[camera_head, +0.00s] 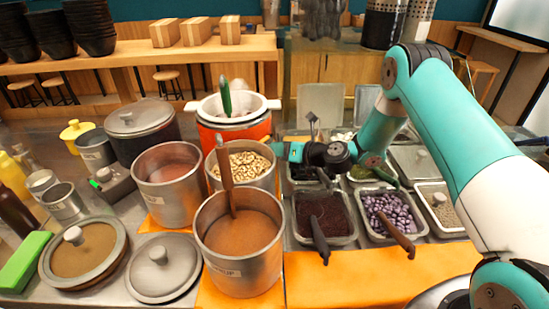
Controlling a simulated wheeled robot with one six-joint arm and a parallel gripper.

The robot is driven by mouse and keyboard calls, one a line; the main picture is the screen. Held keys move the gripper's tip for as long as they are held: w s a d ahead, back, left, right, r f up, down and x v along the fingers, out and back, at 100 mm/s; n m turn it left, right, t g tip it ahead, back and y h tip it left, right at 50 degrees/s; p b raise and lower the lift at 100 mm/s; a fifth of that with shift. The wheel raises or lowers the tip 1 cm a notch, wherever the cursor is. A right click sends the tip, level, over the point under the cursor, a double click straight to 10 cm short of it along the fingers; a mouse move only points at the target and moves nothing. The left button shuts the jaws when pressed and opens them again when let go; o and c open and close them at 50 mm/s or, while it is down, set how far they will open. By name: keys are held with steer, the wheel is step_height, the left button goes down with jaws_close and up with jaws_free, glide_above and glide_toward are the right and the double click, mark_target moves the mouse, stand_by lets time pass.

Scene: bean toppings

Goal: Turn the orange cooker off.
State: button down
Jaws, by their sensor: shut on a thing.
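The orange cooker (234,134) stands in the middle behind the steel pots. It has a white rim with side handles, and a green-handled utensil (226,97) stands in it. The pot of beans (243,164) hides its lower front, and no switch or light on it is visible. My gripper (277,151) comes in from the right, pointing left, low at the cooker's right front side and beside the bean pot's rim. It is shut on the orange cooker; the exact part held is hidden.
A pot of brown liquid (240,245) with a ladle (225,170) and a pot of reddish liquid (168,185) stand in front. A dark lidded cooker (140,123) is left. Topping trays (325,214) with spoons lie under my arm.

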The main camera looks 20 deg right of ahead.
steer(key=shift+s+a+r, duration=0.1)
steer(key=shift+a+r, duration=0.15)
steer(key=shift+a, duration=0.35)
steer(key=v, duration=0.1)
steer(key=p+v, duration=0.1)
steer(key=v, duration=0.3)
steer(key=shift+s+f+p, duration=0.1)
steer(key=shift+f+p, duration=0.25)
steer(key=shift+f, duration=0.05)
steer(key=shift+s+d, duration=0.2)
steer(key=shift+s, duration=0.25)
